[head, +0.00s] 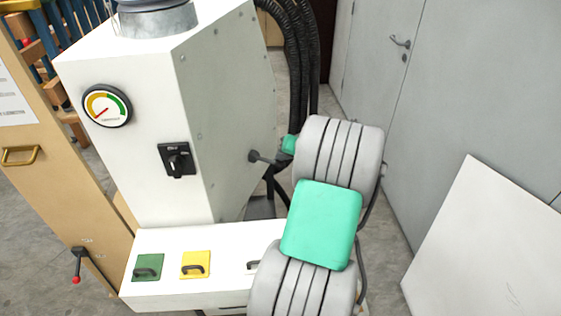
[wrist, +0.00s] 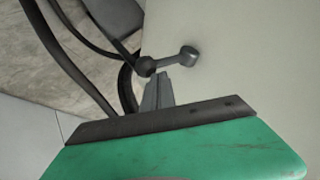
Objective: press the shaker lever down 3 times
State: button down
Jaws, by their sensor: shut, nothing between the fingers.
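The shaker lever (head: 264,159) is a short dark grey arm on the right side panel of the white machine (head: 225,110). In the wrist view the lever (wrist: 168,60) runs from a round pivot at the panel to a dark ball end, tilted slightly down to the left. My gripper (wrist: 162,78) is shut and empty, its grey fingertips right at the ball end. I cannot tell whether they touch it. In the head view only a bit of my gripper's green body shows beside the lever; my arm hides the rest.
The machine's front has a gauge (head: 107,105) and a black rotary switch (head: 177,160). A low white box (head: 200,281) with green and yellow handled panels stands in front. Black hoses (head: 298,55) hang behind the lever. A white board (head: 490,245) leans at the right.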

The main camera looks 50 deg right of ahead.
jog(key=shift+f+b, duration=1.2)
jog(key=shift+f, duration=0.55)
dwell(1.0)
jog(key=shift+r, duration=0.1)
dwell(0.4)
jog(key=shift+r+p, duration=1.5)
jog(key=shift+r, duration=0.9)
jog(key=shift+r, duration=0.1)
jog(key=shift+r+p, duration=1.55)
jog(key=shift+r, duration=0.85)
notch_tip(320, 180, up, 4)
jog(key=p, duration=0.3)
send_over(282, 163)
jog(key=shift+f, duration=0.15)
